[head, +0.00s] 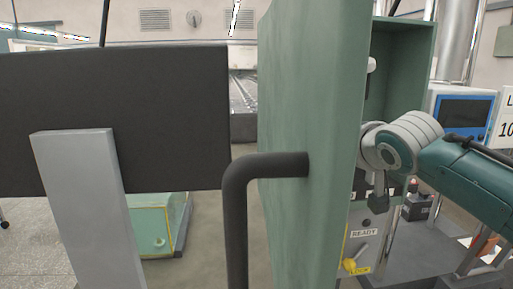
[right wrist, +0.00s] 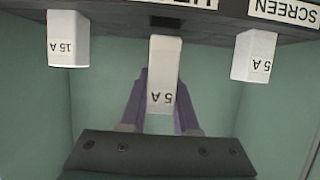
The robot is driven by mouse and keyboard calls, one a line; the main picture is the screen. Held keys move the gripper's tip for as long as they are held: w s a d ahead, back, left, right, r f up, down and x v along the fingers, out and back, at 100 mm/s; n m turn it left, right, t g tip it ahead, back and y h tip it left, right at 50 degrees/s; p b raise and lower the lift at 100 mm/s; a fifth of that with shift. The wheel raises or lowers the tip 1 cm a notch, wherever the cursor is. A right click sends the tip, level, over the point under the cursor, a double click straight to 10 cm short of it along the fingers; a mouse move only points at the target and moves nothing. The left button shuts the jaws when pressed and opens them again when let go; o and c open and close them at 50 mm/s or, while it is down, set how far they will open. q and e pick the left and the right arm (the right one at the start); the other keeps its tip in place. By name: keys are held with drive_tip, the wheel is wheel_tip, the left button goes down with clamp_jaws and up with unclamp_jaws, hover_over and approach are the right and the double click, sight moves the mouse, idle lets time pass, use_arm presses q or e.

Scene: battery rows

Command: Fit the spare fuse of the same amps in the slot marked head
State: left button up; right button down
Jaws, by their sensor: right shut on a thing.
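In the right wrist view, which is upside down, my right gripper (right wrist: 160,98) has its purple fingers shut on a white fuse marked 5 A (right wrist: 164,60). The fuse's end is close to a dark square slot (right wrist: 166,22) in the dark strip; whether it touches cannot be told. A label (right wrist: 198,4) by that slot is cut off and not fully readable. Another white fuse marked 5 A (right wrist: 254,55) sits at right under the SCREEN label (right wrist: 285,10). A fuse marked 15 A (right wrist: 68,40) sits at left. My left gripper is out of view.
In the head view, the green cabinet (head: 408,75) stands open, with its green door (head: 300,100) and dark handle (head: 236,210) close in front. A black panel (head: 170,120) and a grey post (head: 85,200) fill the left. A READY label (head: 364,233) is below.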

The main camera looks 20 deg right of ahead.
drive_tip(key=shift+f+b, duration=1.2)
drive_tip(key=shift+f, duration=0.55)
drive_tip(key=c, duration=0.6)
unclamp_jaws()
drive_tip(key=shift+r, duration=0.1)
drive_tip(key=shift+s+a+r, duration=0.1)
drive_tip(key=shift+s+r, duration=0.1)
drive_tip(key=shift+s, duration=0.3)
drive_tip(key=p+v, duration=0.1)
drive_tip(key=v, duration=0.8)
drive_tip(key=shift+f, duration=0.1)
drive_tip(key=shift+w, duration=0.1)
